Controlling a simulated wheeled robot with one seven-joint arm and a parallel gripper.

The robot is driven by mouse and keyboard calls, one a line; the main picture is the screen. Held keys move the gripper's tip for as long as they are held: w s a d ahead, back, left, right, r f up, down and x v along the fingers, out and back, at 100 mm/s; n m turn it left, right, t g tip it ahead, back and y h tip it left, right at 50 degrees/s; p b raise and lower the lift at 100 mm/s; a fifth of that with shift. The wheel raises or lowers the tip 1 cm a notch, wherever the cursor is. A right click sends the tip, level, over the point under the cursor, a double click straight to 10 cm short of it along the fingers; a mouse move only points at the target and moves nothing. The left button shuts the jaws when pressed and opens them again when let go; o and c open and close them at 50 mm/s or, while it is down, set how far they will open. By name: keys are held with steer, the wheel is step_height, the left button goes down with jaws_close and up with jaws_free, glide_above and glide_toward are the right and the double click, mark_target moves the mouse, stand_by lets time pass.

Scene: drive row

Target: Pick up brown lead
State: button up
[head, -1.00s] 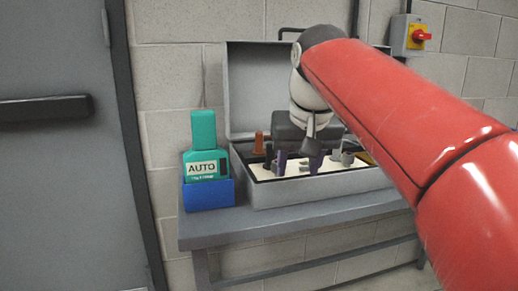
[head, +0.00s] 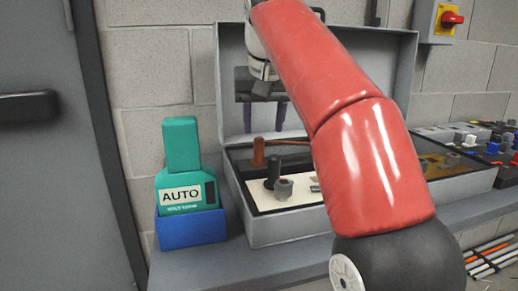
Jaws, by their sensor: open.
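The brown lead (head: 259,153) has an upright brown plug at the back left inside the open grey case (head: 285,232). A thin brown cable runs right from near its top and passes behind my arm. My gripper (head: 265,124) is open, its two purple fingers pointing down in front of the case lid. It hangs above the brown plug in the picture, apart from it, with nothing visible between the fingers. My red arm hides the middle of the case.
A black plug (head: 272,170) and a grey knob-like part (head: 284,188) stand on the case's pale panel, in front of the brown lead. A green AUTO tester (head: 182,170) sits in a blue holder (head: 190,230) to the left. Coloured parts (head: 480,140) lie at the right.

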mark_target(260, 139)
steer(key=shift+w+f, duration=0.5)
steer(key=shift+f, duration=0.15)
steer(key=shift+a+b+x, duration=0.15)
steer(key=shift+b+x, duration=0.35)
steer(key=shift+x, duration=1.1)
steer(key=shift+a+b+x, duration=0.15)
steer(key=shift+b+x, duration=0.3)
steer(key=shift+x, duration=1.15)
steer(key=shift+s, duration=0.1)
steer(key=shift+c, duration=0.5)
steer(key=shift+r, duration=0.1)
jaws_close()
